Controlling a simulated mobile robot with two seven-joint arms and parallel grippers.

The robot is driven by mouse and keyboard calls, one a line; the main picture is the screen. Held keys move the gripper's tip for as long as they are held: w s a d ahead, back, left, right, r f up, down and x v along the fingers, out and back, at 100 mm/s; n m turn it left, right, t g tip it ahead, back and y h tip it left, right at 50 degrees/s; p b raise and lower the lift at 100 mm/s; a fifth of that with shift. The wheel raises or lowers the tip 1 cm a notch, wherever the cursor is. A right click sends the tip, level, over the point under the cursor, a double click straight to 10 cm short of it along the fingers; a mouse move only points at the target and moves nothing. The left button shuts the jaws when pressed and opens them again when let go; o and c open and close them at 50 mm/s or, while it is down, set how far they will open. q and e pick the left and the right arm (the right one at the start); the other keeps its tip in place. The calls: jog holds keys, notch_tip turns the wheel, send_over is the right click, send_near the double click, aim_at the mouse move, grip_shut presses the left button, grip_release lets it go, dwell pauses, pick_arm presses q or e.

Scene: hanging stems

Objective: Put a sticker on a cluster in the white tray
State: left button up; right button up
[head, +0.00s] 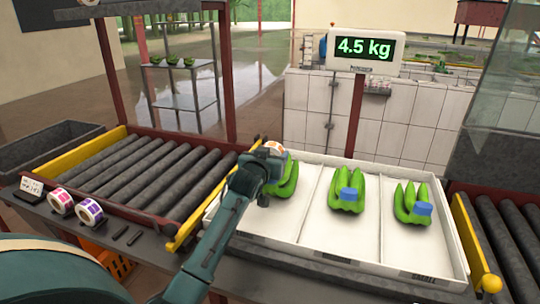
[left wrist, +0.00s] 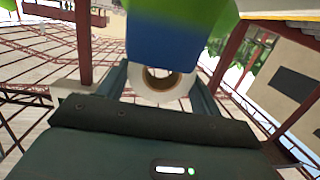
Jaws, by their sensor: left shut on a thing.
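The white tray (head: 300,222) has three compartments with a green banana cluster in each. The middle cluster (head: 345,203) and the right cluster (head: 408,212) each show a blue patch. The left cluster (head: 286,183) is partly hidden behind my left gripper (head: 270,158). My left gripper is shut on a sticker roll (head: 274,147), white with orange, at the left cluster. In the left wrist view the roll (left wrist: 162,84) sits between the fingers, just below a cluster's blue patch (left wrist: 165,52); I cannot tell whether they touch. My right gripper is not in view.
A pink roll (head: 61,201) and a purple roll (head: 90,211) stand on the ledge at left, near a small label card (head: 31,186). Roller conveyors (head: 150,175) flank the tray. A scale display (head: 364,48) reading 4.5 kg stands on a post behind.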

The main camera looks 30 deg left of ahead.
pick_arm(q)
jog(key=shift+f, duration=0.3)
